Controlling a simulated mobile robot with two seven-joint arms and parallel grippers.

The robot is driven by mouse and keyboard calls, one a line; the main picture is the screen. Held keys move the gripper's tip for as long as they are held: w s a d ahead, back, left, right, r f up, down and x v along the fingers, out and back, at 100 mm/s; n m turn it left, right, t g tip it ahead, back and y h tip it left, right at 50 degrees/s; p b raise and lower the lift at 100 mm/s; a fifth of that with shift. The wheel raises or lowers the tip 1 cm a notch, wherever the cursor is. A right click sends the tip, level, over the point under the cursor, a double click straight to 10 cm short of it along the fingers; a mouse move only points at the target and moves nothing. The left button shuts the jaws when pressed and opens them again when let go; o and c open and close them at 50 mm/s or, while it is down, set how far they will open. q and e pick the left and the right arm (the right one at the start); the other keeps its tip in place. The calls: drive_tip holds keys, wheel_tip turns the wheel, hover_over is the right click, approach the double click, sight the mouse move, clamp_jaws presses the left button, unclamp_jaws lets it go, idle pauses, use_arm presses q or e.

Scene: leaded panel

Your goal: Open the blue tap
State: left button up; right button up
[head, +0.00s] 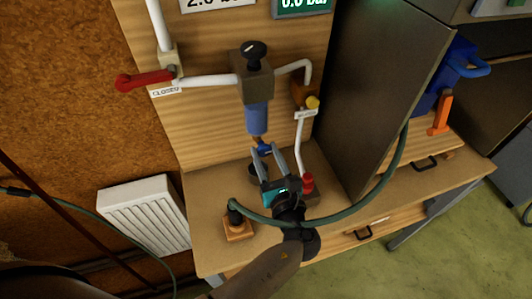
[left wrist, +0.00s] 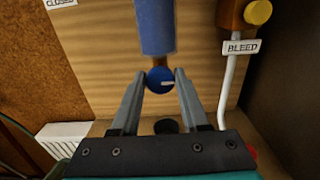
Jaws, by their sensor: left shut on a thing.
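The blue tap (head: 264,150) sits at the bottom of a blue cylinder (head: 257,119) under a dark block on the wooden panel. In the left wrist view the tap (left wrist: 159,80) is a round blue knob with a small pale mark, below a brown stem. My left gripper (head: 266,153) reaches up from below, and its two grey fingers are shut on the knob from both sides. In the left wrist view its fingertips (left wrist: 158,82) press against the knob's left and right edges. My right gripper is not in view.
A red lever (head: 145,79) at upper left has a "CLOSED" label. A yellow knob (head: 312,102) on a white pipe is labelled "BLEED" in the left wrist view. A green hose (head: 378,178) loops across the bench near my wrist. A dark cabinet (head: 375,80) stands close on the right.

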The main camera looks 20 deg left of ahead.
use_arm(q)
clamp_jaws()
drive_tip(key=shift+n, duration=0.3)
drive_tip(key=n+b, duration=0.3)
drive_tip(key=n, duration=0.2)
drive_tip(key=shift+a+f+n+b, duration=0.1)
drive_tip(key=shift+f+n+b, duration=0.05)
drive_tip(key=shift+n+b, duration=0.2)
drive_tip(key=n+b, duration=0.3)
drive_tip(key=n, duration=0.1)
drive_tip(key=shift+n, duration=0.25)
drive_tip(key=shift+a+n+b, duration=0.1)
drive_tip(key=shift+n+b, duration=1.4)
drive_tip(key=shift+n, duration=0.6)
